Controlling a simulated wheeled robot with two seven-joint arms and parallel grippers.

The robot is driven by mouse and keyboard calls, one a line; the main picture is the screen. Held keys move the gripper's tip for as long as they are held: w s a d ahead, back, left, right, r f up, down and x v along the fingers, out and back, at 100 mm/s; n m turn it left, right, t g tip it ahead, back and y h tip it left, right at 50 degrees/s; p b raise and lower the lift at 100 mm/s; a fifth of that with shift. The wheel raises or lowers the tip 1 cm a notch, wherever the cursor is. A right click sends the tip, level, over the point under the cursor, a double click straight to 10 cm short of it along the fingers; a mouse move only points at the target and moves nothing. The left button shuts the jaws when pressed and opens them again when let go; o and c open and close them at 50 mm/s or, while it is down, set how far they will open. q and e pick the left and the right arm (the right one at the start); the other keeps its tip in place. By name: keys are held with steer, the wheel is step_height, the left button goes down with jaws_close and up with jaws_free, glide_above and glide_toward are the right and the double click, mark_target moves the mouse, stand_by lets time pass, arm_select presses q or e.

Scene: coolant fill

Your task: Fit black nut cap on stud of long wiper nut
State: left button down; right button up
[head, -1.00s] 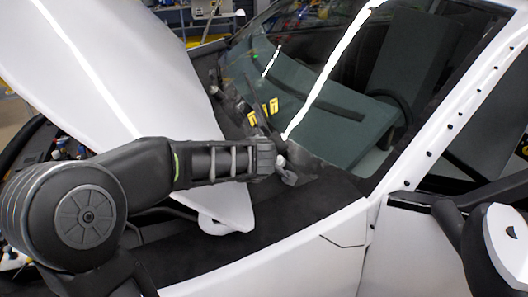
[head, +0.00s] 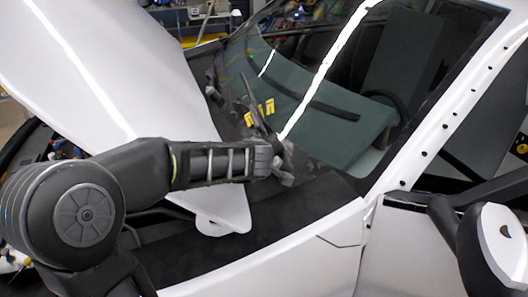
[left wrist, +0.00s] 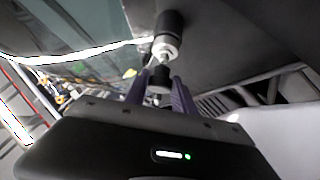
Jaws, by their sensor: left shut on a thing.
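My left gripper (head: 281,168) is over the cowl at the base of the windshield, at the end of the arm that comes in from the left. In the left wrist view its two fingers (left wrist: 160,88) are shut on a small black piece, which looks like the black nut cap (left wrist: 158,82). Just beyond the cap is a silvery nut with a stud (left wrist: 165,47), in front of a black cylinder (left wrist: 168,22). Cap and stud look nearly in line; I cannot tell whether they touch. In the head view the cap and nut are too small to make out. My right gripper is not in view.
A dark wiper part with yellow tags (head: 262,109) lies close beyond the gripper, against the windshield (head: 320,85). The raised white hood (head: 75,60) is at the left. The white fender (head: 300,240) is below the hand. A side mirror (head: 497,235) is at the right.

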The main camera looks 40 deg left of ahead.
arm_select(q)
steer(key=shift+p, duration=0.55)
stand_by(1.0)
steer(key=shift+w+d+f+b, duration=0.15)
steer(key=shift+w+f+b, duration=0.15)
steer(key=shift+f, duration=0.2)
steer(key=shift+w+d+f+b, duration=0.2)
steer(key=shift+f+b, duration=0.15)
steer(key=shift+f, duration=0.15)
stand_by(0.4)
steer(key=c, duration=1)
jaws_free()
steer(key=shift+o, duration=0.2)
steer(key=shift+w, duration=0.1)
steer(key=p+v, duration=0.1)
steer(key=v, duration=0.6)
steer(key=shift+s+r+p, duration=0.2)
steer(key=shift+s+p, duration=0.15)
steer(key=shift+p, duration=0.05)
steer(key=shift+d, duration=0.1)
